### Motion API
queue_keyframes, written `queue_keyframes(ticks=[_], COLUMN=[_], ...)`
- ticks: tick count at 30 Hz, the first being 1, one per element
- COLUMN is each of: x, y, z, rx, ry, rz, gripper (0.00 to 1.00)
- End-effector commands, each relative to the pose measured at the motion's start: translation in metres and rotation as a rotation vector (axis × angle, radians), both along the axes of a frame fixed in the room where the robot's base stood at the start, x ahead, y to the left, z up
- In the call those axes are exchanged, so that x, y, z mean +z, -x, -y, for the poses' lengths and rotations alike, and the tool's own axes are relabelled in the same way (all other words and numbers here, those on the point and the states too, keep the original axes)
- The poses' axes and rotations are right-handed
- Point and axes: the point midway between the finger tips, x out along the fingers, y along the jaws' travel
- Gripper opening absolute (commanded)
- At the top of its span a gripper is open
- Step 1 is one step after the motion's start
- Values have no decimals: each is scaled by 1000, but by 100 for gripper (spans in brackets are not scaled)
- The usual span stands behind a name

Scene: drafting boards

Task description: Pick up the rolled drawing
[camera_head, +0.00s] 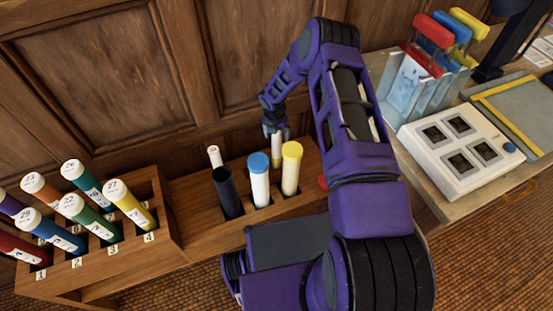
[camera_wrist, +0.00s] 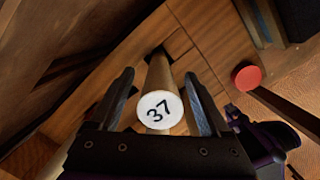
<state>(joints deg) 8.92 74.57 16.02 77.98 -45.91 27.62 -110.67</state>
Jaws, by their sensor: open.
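A cream rolled drawing (camera_head: 277,150) stands upright at the back of the wooden rack, below my gripper (camera_head: 275,130) in the head view. In the wrist view, the roll (camera_wrist: 161,75) shows its white round end (camera_wrist: 160,109), marked 37. My gripper (camera_wrist: 160,78) is open, with one finger on each side of the roll and a visible gap at both sides. The roll's lower part goes down into a rack compartment and is hidden.
The wooden rack (camera_head: 197,232) also holds a dark tube (camera_head: 228,193), a blue-capped tube (camera_head: 259,185), a yellow-capped tube (camera_head: 291,172) and a pale roll (camera_head: 214,157). Several numbered coloured tubes stand at left. Wall panelling (camera_head: 95,70) is close behind. A red disc (camera_wrist: 248,77) is at right.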

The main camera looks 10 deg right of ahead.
Motion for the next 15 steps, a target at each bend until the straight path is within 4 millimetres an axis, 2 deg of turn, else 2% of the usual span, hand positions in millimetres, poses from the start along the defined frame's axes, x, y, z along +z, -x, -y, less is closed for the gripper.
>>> queue_keyframes(ticks=[3,4,15], x=[0,0,0], y=[0,0,0], z=[0,0,0], rx=[0,0,0], ry=[0,0,0], rz=[0,0,0], gripper=[81,77,11])
